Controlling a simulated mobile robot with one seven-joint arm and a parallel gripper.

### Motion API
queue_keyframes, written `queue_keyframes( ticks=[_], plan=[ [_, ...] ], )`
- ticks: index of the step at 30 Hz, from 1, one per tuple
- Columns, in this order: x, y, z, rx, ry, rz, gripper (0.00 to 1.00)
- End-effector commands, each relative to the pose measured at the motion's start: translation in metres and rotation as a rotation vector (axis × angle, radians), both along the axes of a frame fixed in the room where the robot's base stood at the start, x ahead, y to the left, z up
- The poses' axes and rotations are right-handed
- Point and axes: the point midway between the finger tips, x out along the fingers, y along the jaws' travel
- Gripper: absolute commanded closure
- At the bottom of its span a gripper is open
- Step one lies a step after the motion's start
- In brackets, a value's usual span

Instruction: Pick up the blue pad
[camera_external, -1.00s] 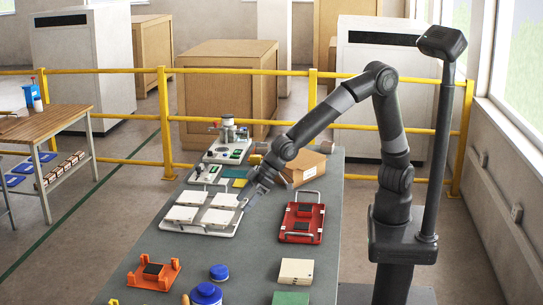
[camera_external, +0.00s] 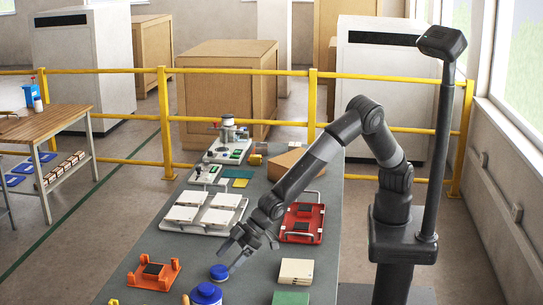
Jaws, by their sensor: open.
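A small round blue pad (camera_external: 218,273) lies on the grey table, toward its near end. Behind a larger blue round piece with a pale side (camera_external: 206,292), it sits slightly to the right. My gripper (camera_external: 230,259) is open and empty, with its fingers pointing down toward the small blue pad. The fingertips are close to its upper right side in the picture; I cannot tell whether they touch it.
An orange fixture with a black block (camera_external: 154,272) stands to the left. A red tray (camera_external: 318,225), a cream stack (camera_external: 296,270) and a green block (camera_external: 291,298) are to the right. A white tray with pale tiles (camera_external: 233,217) and a cardboard box (camera_external: 285,164) lie farther back.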

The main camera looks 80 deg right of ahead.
Motion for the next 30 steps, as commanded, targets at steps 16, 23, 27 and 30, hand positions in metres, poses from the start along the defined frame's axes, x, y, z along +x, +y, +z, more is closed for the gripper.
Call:
queue_keyframes(
  ticks=[16,23,27,30],
  plan=[
    [0.031,0.024,-0.035,0.000,0.001,0.001,0.24],
    [0.031,0.024,-0.035,0.001,0.000,0.001,0.24],
    [0.031,0.024,-0.035,0.001,0.000,0.001,0.36],
    [0.031,0.024,-0.035,0.001,0.000,0.001,0.44]
  ],
)
